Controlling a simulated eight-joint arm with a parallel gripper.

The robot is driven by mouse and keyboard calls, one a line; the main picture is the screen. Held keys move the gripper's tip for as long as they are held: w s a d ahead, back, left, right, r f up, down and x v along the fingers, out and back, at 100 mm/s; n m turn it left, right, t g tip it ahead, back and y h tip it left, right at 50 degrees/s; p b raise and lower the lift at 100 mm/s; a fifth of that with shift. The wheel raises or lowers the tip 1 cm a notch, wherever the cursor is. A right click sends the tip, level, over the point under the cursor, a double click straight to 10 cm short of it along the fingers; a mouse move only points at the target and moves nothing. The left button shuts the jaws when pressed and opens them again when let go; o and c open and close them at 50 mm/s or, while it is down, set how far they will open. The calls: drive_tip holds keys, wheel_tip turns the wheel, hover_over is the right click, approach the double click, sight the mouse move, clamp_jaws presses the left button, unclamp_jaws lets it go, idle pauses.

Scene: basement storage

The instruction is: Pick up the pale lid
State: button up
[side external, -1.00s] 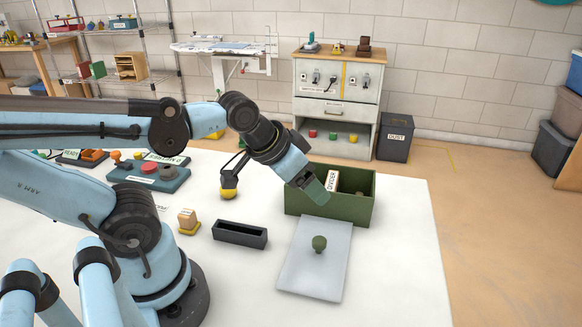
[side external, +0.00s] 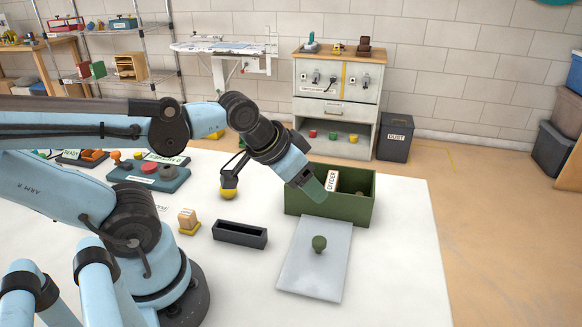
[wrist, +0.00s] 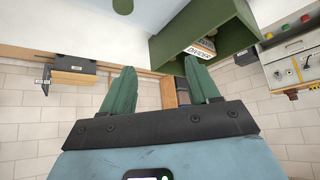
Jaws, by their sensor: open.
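The pale lid (side external: 312,278) is a flat grey-white panel with a round green knob (side external: 319,243). It lies on the white table in front of the green box (side external: 330,207). My gripper (side external: 318,190) has green fingers and is above the front left part of the green box, behind and above the lid. In the wrist view my gripper (wrist: 160,82) has its two fingers spread with nothing between them. The green box (wrist: 215,25) shows beyond the right finger. A green round shape at the top edge of the wrist view looks like the knob.
A block labelled DIVIDER (side external: 332,181) stands in the green box. A dark open tray (side external: 240,236) and a small wooden block (side external: 188,218) on a yellow base are left of the lid. The table (side external: 400,260) is clear to the lid's right.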

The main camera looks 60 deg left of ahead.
sight(319, 240)
drive_tip(key=shift+w+d+f+m+g, duration=0.15)
drive_tip(key=shift+d+f+m+g, duration=0.75)
drive_tip(key=shift+m, duration=3.65)
drive_tip(key=shift+w+d+f+m+g, duration=0.1)
drive_tip(key=shift+d+f+m+g, duration=0.25)
drive_tip(key=shift+f+m+g, duration=2.7)
drive_tip(key=shift+w+d+r+m+t, duration=0.15)
drive_tip(key=shift+d+r+m+t, duration=0.35)
drive_tip(key=shift+m, duration=5.5)
drive_tip(key=shift+w+d+f, duration=0.1)
drive_tip(key=shift+d+f, duration=0.05)
drive_tip(key=shift+f, duration=1.25)
drive_tip(key=shift+w+d+f, duration=0.1)
drive_tip(key=shift+d+f, duration=0.05)
drive_tip(key=shift+f, duration=1.25)
drive_tip(key=shift+c, duration=0.2)
clamp_jaws()
